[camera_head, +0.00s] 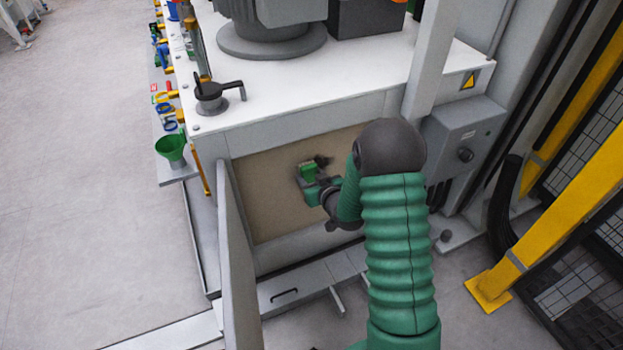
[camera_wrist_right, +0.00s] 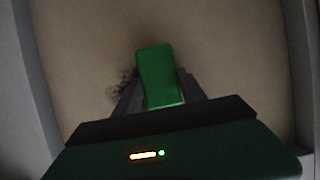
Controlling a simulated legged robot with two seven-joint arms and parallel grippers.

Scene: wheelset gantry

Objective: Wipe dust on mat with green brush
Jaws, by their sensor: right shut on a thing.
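The tan mat (camera_head: 262,198) is an upright panel set in the front of the white machine, and it fills most of the right wrist view (camera_wrist_right: 230,50). A dark dust patch (camera_head: 322,160) lies on it, right of the brush in the head view; in the wrist view the dust (camera_wrist_right: 122,88) shows left of the brush. My right gripper (camera_head: 314,183) is shut on the green brush (camera_head: 308,171), close in front of the mat. The brush also shows between the fingers in the wrist view (camera_wrist_right: 158,75). Its bristles are hidden, so I cannot tell whether they touch the mat.
A grey door panel (camera_head: 235,255) stands out left of the mat. A grey control box (camera_head: 465,140) is at right, with yellow posts (camera_head: 560,215) beyond. A green funnel (camera_head: 172,148) and several tools line the left side shelf. A low step (camera_head: 300,283) runs below.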

